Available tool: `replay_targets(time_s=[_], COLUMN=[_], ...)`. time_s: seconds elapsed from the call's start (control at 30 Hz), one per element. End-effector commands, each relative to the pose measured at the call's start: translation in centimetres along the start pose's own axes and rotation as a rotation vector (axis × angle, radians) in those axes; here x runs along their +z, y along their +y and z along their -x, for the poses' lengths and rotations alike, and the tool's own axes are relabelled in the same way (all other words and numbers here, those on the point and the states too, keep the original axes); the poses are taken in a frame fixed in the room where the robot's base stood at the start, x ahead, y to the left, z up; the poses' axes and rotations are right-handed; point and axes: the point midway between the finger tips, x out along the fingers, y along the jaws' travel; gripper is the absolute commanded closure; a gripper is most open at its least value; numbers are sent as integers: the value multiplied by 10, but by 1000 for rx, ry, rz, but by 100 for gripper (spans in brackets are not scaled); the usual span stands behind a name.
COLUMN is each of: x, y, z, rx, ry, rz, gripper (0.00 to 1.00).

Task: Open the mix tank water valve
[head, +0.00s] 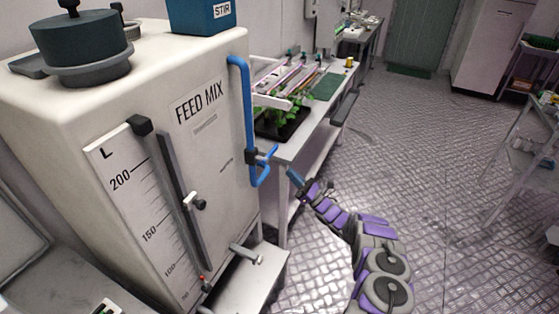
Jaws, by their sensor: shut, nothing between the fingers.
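The mix tank (225,150) is a large cream box marked FEED MIX at the left. A blue water pipe (246,95) runs down its right edge and hooks at the bottom. On the pipe sits a dark valve body (251,157) with a short blue lever (270,154) sticking out to the right, tilted upward. My gripper (292,176) is at the end of my purple and grey arm, just right of and below the lever. It looks shut and empty, small in the picture. It appears apart from the lever; the exact depth gap is hard to tell.
A level gauge (145,210) and a grey outlet tap (246,252) are on the tank front. A bench (300,135) with a black plant tray (281,122) stands behind the valve. A rack (520,140) stands at the right. The metal floor (420,150) between is clear.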

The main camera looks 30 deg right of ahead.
Motion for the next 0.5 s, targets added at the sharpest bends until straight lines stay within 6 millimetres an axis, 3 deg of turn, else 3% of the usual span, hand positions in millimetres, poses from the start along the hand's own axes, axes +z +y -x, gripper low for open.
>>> replay_targets(time_s=[0.1,0.2,0.5], x=[-1,1,2], y=[14,24,36], z=[22,30,34], rx=[42,69,93], ry=[-73,-116,-149], rz=[54,88,120], gripper=[100,100,100])
